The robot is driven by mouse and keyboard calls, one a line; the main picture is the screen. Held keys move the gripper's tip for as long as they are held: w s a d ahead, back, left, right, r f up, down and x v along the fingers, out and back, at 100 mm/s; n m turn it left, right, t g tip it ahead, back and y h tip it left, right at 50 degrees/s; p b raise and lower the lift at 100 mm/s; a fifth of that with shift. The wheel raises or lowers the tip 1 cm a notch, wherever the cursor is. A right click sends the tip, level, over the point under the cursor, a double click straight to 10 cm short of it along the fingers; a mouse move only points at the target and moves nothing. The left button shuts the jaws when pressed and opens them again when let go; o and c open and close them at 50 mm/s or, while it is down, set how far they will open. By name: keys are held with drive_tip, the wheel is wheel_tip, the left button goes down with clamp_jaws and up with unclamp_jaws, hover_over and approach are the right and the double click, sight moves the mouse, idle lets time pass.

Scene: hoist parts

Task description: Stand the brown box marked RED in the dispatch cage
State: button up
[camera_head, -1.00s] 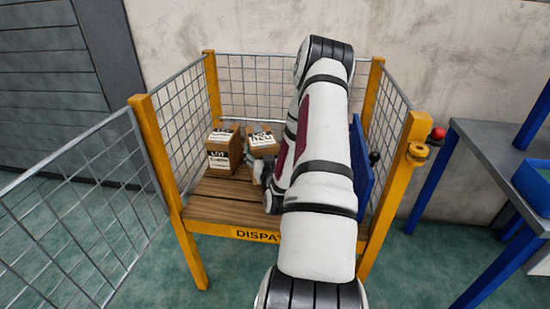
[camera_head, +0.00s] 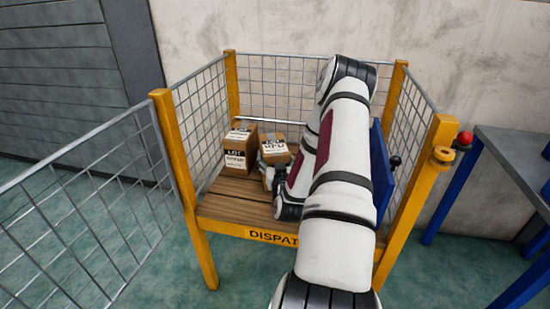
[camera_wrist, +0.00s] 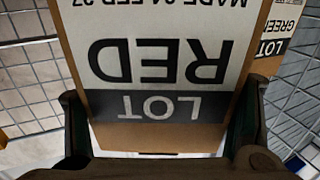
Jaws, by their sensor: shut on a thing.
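The brown box marked RED (camera_wrist: 155,65) fills the middle of the wrist view, its label upside down in that picture. It also shows in the head view (camera_head: 275,149), inside the yellow-posted dispatch cage (camera_head: 272,237), looking roughly upright. My gripper (camera_wrist: 160,105) is shut on it, one finger at each side; in the head view my wrist partly hides its lower part. I cannot tell whether its base touches the slatted floor.
A brown box marked GREEN (camera_head: 238,152) stands just left of the RED box, very close to it. Mesh walls enclose the sides and back. A blue panel (camera_head: 381,170) is right of my arm. The open mesh gate (camera_head: 80,205) is at left.

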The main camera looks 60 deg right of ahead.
drive_tip(key=o, duration=2)
drive_tip(key=p+v, duration=0.2)
drive_tip(key=v, duration=1)
drive_tip(key=w+a+r+n+y, duration=0.4)
drive_tip(key=w+a+n+y, duration=0.15)
drive_tip(key=w, duration=0.55)
drive_tip(key=a+r+n+g+y, duration=0.2)
drive_tip(key=a+r+g+y, duration=0.2)
drive_tip(key=a+r, duration=0.5)
drive_tip(key=s+a+r+g+y, duration=0.2)
drive_tip(key=s+a+r+g, duration=0.3)
drive_tip(key=s+a, duration=0.75)
drive_tip(key=s+a+r+g, duration=0.1)
drive_tip(key=s+a+r, duration=0.1)
drive_tip(key=s, duration=0.4)
drive_tip(key=s+a+r+n+g+y, duration=0.1)
drive_tip(key=s+a+r, duration=0.1)
drive_tip(key=s+a, duration=0.2)
drive_tip(key=s+a+r+g, duration=0.1)
drive_tip(key=s+a, duration=0.3)
drive_tip(key=s, duration=0.4)
drive_tip(key=shift+s+r+n+y, duration=0.25)
drive_tip(key=shift+r+n, duration=0.1)
drive_tip(key=shift+r, duration=0.1)
